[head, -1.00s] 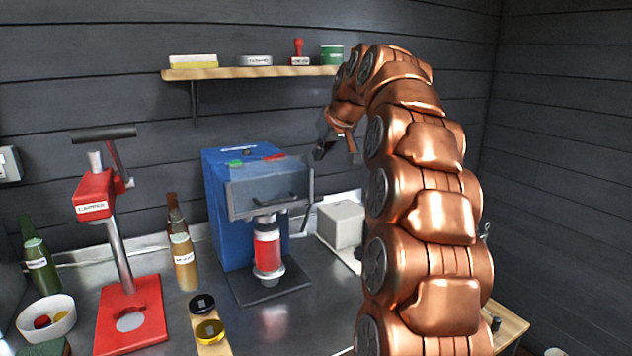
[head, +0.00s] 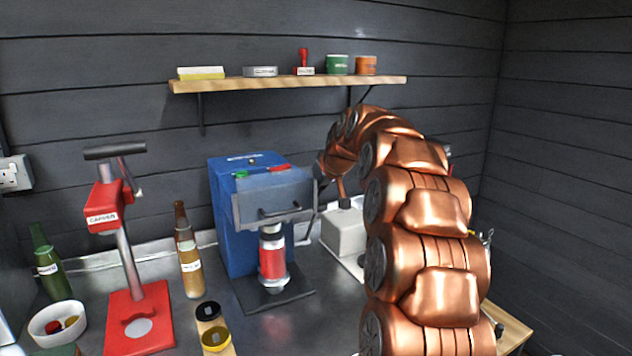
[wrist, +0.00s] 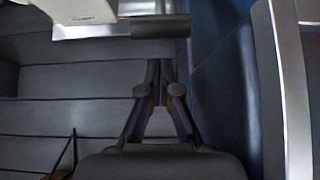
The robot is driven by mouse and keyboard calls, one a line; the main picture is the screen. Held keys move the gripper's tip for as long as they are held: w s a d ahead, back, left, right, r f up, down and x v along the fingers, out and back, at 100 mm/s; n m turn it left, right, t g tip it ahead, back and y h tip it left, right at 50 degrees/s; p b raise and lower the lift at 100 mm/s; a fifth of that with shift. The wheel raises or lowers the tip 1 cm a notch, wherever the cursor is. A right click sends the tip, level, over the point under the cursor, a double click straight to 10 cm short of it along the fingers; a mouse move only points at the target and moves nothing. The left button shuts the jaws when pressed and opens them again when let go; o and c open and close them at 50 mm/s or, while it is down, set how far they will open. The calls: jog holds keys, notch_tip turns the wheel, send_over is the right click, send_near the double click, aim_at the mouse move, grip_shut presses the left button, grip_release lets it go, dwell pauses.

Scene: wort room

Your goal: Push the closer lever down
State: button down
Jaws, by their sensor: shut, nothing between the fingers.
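The blue closer (head: 238,215) stands on the steel counter with a grey head box (head: 272,204) and a red can (head: 272,258) below it. A thin grey lever arm (head: 314,212) shows at its right side. My gripper (head: 343,202) is just right of the closer, pointing down, partly hidden by my copper arm. In the wrist view my gripper (wrist: 160,75) is shut and empty, with the closer's blue side (wrist: 222,95) to the right. A dark grey cylinder (wrist: 160,26) lies just beyond the fingertips; I cannot tell whether it is the lever's grip or whether they touch.
A red capper (head: 135,315) stands left, with bottles (head: 188,262) and a white bowl (head: 57,322) near it. A pale box (head: 343,236) sits behind and right of the closer. A wooden shelf (head: 290,85) with small items is above.

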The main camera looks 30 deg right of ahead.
jog(key=shift+s+f, duration=0.45)
jog(key=shift+f, duration=0.25)
jog(key=shift+f, duration=0.1)
